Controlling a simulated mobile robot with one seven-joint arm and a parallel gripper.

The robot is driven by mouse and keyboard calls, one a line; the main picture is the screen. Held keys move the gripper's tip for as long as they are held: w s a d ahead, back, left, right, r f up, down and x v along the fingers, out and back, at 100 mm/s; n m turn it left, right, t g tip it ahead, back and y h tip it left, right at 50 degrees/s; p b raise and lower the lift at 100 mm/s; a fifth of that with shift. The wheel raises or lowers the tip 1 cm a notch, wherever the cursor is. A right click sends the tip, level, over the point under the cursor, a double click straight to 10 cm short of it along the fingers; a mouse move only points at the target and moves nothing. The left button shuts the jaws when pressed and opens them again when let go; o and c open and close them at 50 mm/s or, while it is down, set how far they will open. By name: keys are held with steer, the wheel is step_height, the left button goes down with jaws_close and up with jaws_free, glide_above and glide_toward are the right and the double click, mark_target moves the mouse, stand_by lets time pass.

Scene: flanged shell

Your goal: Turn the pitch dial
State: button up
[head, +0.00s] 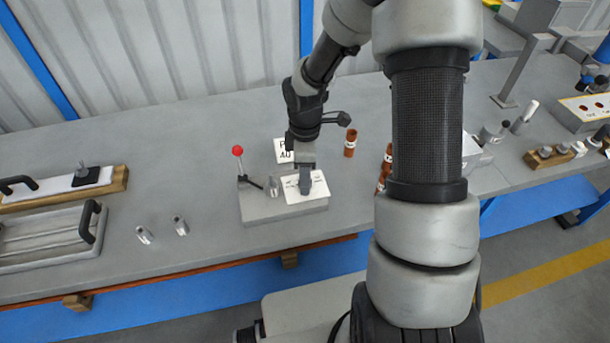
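A grey box-shaped device (262,210) sits near the front edge of the bench. It has a white printed plate (290,194) on top and a lever with a red ball (238,150) at its left. A small metallic cylinder (273,187) stands beside the plate's left edge. My gripper (305,188) points down over the right part of the plate. I cannot make out the pitch dial; the gripper covers that part of the plate. Whether the fingers touch or hold anything is too small to tell.
Two small metal cylinders (144,235) (181,226) stand to the left. Trays with black handles (52,238) lie at far left. A brown cylinder (350,143) stands right of my gripper, with more partly behind my arm. A white card (284,150) is behind the device.

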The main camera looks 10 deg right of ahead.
step_height(320, 180, up, 17)
steer(key=p, duration=0.3)
steer(key=shift+f, duration=0.1)
